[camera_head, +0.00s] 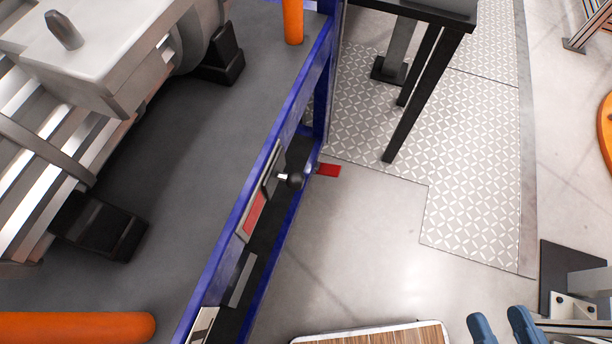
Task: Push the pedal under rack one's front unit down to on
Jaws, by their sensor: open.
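The red pedal (328,170) juts out low beside the blue rack frame (262,158), close to the floor right of it. Its height and tilt cannot be told from above. A grey ribbed drive unit (95,75) sits on the rack's dark top at the left. My gripper (501,326) shows at the bottom right edge with two blue fingertips apart. It is open and empty, well to the right of the pedal and nearer the bottom of the picture, not touching it.
A black ball-ended lever (294,180) and a red-marked plate (254,214) are on the rack's side. A black-legged stand (413,105) rises beyond the pedal. A wooden-topped surface (380,335) lies at the bottom. Clear pale floor (365,245) lies between pedal and gripper.

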